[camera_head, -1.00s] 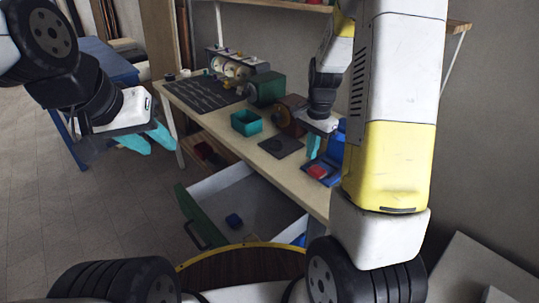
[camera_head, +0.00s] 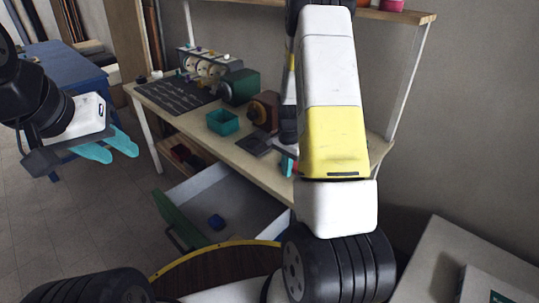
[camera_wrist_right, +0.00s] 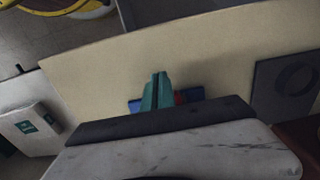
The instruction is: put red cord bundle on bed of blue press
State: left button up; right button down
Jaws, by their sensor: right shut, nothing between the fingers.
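In the right wrist view my right gripper (camera_wrist_right: 157,90) is shut with nothing between its teal fingers. The blue press (camera_wrist_right: 135,105) shows in part on both sides of the fingers, against the table top. A small red patch, probably the red cord bundle (camera_wrist_right: 181,98), shows just right of the fingers. Whether they touch it, I cannot tell. In the head view the tip of my right gripper (camera_head: 288,165) shows beside my arm, which hides the press and the bundle. My left gripper (camera_head: 123,147) is open and empty at the left, away from the table.
The table (camera_head: 215,143) holds a teal bin (camera_head: 223,122), a dark flat plate (camera_head: 254,144), a green machine (camera_head: 239,87) and a brown machine (camera_head: 264,111). Below, an open drawer (camera_head: 238,190) holds a small blue item (camera_head: 217,221). A shelf (camera_head: 402,17) is above.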

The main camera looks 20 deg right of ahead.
jog(key=shift+w+d, duration=0.25)
jog(key=shift+d, duration=0.2)
jog(key=shift+w+d, duration=0.3)
jog(key=shift+d, duration=0.25)
jog(key=shift+w+d, duration=0.3)
jog(key=shift+d, duration=0.2)
jog(key=shift+a, duration=0.1)
